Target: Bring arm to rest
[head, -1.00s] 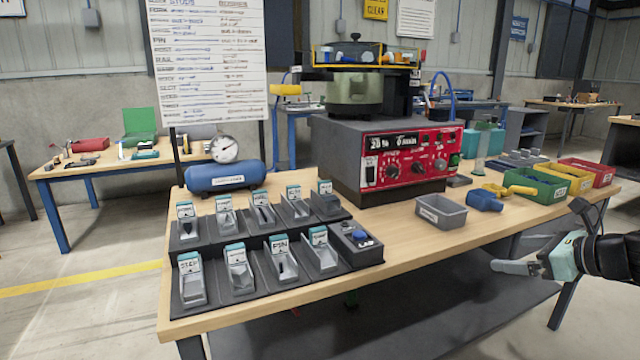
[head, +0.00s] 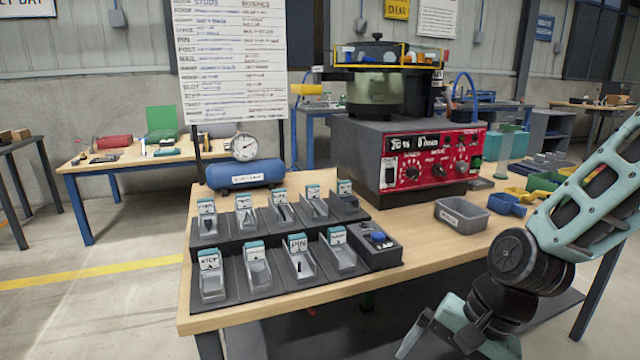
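My gripper (head: 418,340) hangs low at the bottom of the head view, right of centre, in front of the wooden workbench (head: 520,228). It points down and to the left, clear of the bench top. One grey finger shows; the other cannot be made out, so its opening is unclear. I see no object in it. My arm comes in from the right edge and bends at a dark joint above the gripper, covering the bench's right front part.
The bench holds a bowl feeder with a red panel (head: 432,158), a black rack of labelled bins (head: 240,300), a grey tray (head: 461,215), a blue scoop (head: 505,204) and a blue air tank (head: 245,174). Open floor (head: 95,310) lies to the left.

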